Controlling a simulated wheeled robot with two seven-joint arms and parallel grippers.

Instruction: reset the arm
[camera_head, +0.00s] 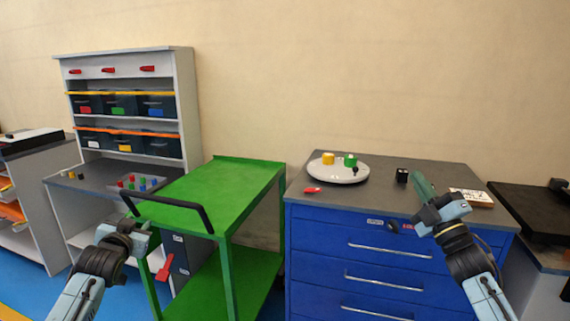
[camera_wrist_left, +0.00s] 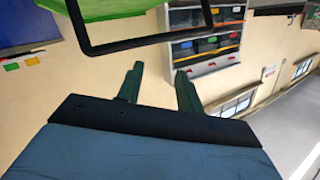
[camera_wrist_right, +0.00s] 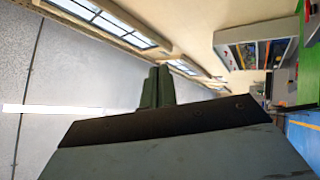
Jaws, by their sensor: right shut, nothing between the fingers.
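My left gripper (camera_head: 140,219) is in front of the green cart, close by its black handle in the head view. In the left wrist view its two dark green fingers (camera_wrist_left: 159,80) stand apart with nothing between them, so it is open. My right gripper (camera_head: 422,180) is raised in front of the blue drawer cabinet, its fingers pointing up over the cabinet top. In the right wrist view its fingers (camera_wrist_right: 157,84) lie together, shut and empty.
A green cart (camera_head: 215,190) with a black handle (camera_head: 170,200) stands at centre left. The blue cabinet (camera_head: 360,255) bears a white round plate (camera_head: 338,174) with yellow and green parts, a red piece (camera_head: 312,190) and a black block (camera_head: 402,175). A grey shelf (camera_head: 185,95) with bins stands behind left.

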